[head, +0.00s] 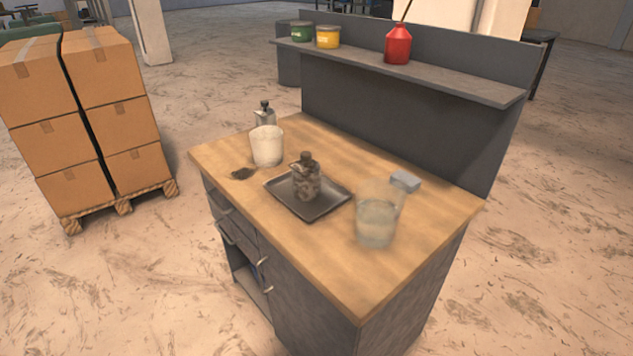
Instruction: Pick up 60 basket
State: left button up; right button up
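I see no thing that is clearly a basket, and no "60" marking can be read. A white bucket-like cup (267,146) stands upright on the workbench (340,270). A dark shallow tray (325,203) lies in the middle of the bench top, with a grimy brownish bottle (307,182) upright in it. A clear beaker (376,222) stands at the right front. Neither of my grippers is in view.
A small bottle (264,113) stands behind the cup, and a grey block (405,181) lies near the beaker. The shelf (440,80) holds a green can, a yellow can and a red oil can (397,44). Stacked cartons (115,85) stand left. Floor before the bench is clear.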

aim_at(306, 172)
jog(key=i+l+z, duration=0.1)
jog(key=l, duration=0.25)
jog(key=i+l+z, duration=0.1)
jog(key=l, duration=0.25)
jog(key=i+l+z, duration=0.1)
jog(key=l, duration=0.2)
jog(key=i+l+z, duration=0.1)
jog(key=l, duration=0.25)
jog(key=i, duration=0.1)
